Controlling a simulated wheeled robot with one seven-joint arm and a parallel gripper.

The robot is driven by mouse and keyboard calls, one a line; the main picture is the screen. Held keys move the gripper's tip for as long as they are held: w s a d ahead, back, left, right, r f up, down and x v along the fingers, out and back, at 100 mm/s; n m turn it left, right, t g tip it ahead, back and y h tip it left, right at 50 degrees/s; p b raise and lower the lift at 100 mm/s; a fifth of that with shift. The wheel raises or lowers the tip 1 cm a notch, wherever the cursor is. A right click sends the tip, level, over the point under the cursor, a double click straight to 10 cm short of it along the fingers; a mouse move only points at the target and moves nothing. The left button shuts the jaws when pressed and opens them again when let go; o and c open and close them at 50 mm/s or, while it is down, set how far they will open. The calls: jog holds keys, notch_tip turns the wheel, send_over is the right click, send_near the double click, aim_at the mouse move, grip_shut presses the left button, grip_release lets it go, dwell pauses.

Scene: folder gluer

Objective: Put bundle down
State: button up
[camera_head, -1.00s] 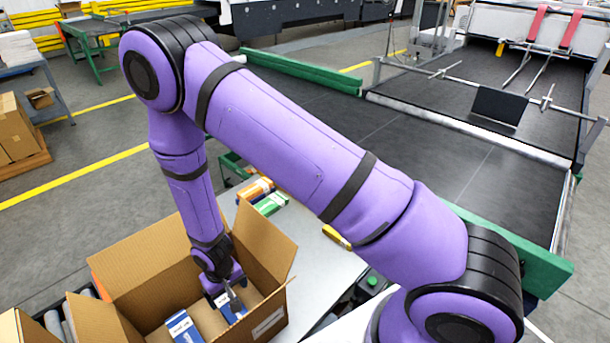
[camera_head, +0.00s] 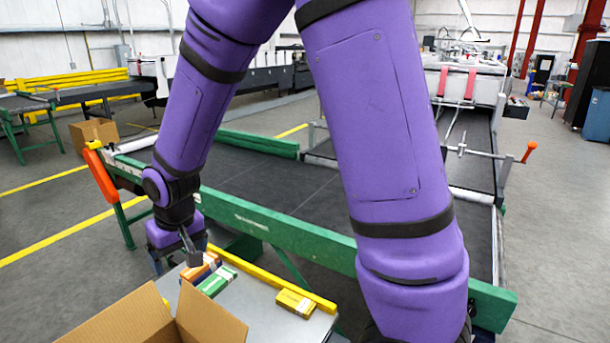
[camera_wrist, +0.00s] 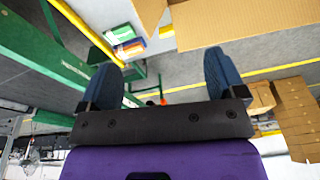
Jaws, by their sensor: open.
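My gripper (camera_wrist: 163,62) is open and empty in the wrist view, with only floor and table edge showing between its blue fingers. In the head view my gripper (camera_head: 190,254) hangs beyond the cardboard box (camera_head: 128,322), by the far left end of the grey table (camera_head: 252,312). Its fingertips are hard to make out there. An orange bundle (camera_head: 199,268) and a green-and-white bundle (camera_head: 216,282) lie side by side on the table close to it. I see no bundle in my fingers. The inside of the box is mostly out of view.
A yellow bundle (camera_head: 295,303) lies on the table, beside a yellow rail (camera_head: 275,279). The green-framed conveyor (camera_head: 275,228) runs behind the table. The box flap (camera_head: 210,318) sticks up at the front. Open floor (camera_head: 60,275) lies to the left.

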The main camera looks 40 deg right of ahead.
jog(key=s+d+r+t, duration=0.1)
jog(key=s+d+r, duration=0.3)
jog(key=s+r, duration=0.3)
jog(key=s+d+r+m+t, duration=0.1)
jog(key=s+d+r, duration=0.4)
jog(key=s+r, duration=0.2)
jog(key=s+d+r+t, duration=0.1)
jog(key=s+d+r, duration=0.4)
jog(key=s, duration=0.3)
jog(key=shift+s+r+h, duration=0.35)
jog(key=shift+r+h, duration=0.05)
jog(key=shift+r, duration=0.5)
jog(key=shift+c, duration=0.4)
